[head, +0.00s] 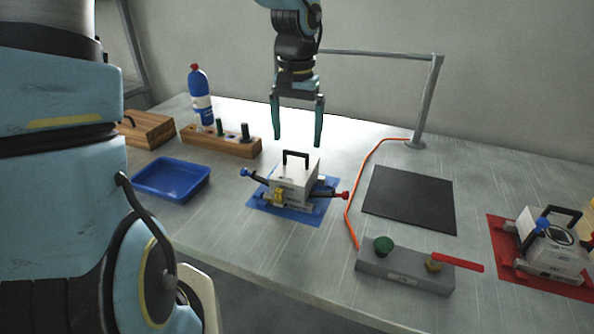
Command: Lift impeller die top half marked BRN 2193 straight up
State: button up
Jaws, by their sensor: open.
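A light grey die (294,181) with a black handle (296,155) on its top sits on a blue mat (256,204) near the middle of the table. Clamp levers with a blue knob (244,173) and a red knob (345,195) stick out at its sides. A second die (545,243) with a black handle sits on a red mat (508,272) at the right. The markings on both dies are too small to read, so I cannot tell which is BRN 2193. My gripper (298,141) is open and empty, pointing down above the handle of the middle die.
A blue tray (171,196), a wooden rack (243,146), a bottle (200,95) and a wooden box (147,130) stand at the left. A black mat (410,199), a grey post (428,105), an orange hose (362,180) and a valve block (402,273) lie right of the middle die.

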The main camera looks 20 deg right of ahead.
aim_at(296, 152)
notch_tip(296, 152, down, 5)
jog(key=shift+s+a+f+p, duration=0.1)
jog(key=shift+a+p, duration=0.05)
jog(key=shift+p, duration=0.4)
grip_shut()
dwell(0.5)
